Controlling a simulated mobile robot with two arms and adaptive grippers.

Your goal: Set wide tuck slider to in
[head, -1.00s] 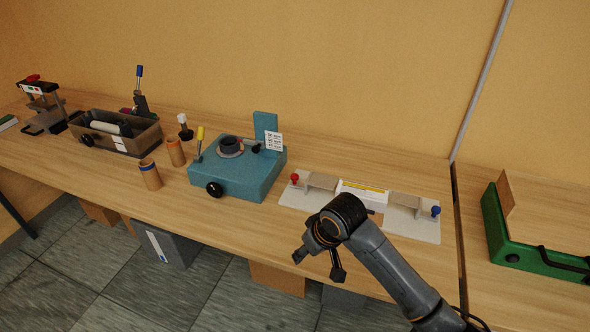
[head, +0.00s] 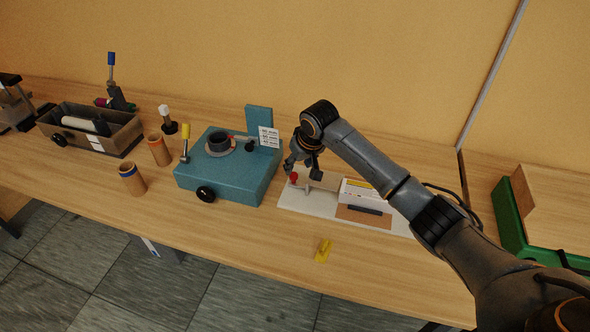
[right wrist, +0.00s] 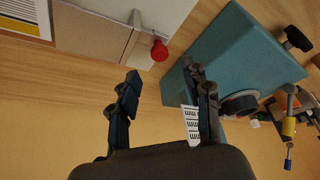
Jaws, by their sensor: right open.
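A white fixture base (head: 300,202) lies on the bench right of the teal machine. At its left end is a red knob (head: 293,177) beside a beige block. The red knob also shows in the right wrist view (right wrist: 159,50). I cannot tell from any label which part is the wide tuck slider. My right gripper (head: 302,170) is open and empty, close by the red knob. In the right wrist view, the knob shows just beyond the gap between the fingertips (right wrist: 161,78), apart from both. My forearm hides the fixture's right end. My left gripper is out of view.
The teal machine (head: 226,180) with a label card (head: 268,137) stands close left of my right gripper. A yellow piece (head: 323,250) lies near the bench's front edge. Orange-brown cups (head: 132,180) stand further left. A green device (head: 512,222) is at the right.

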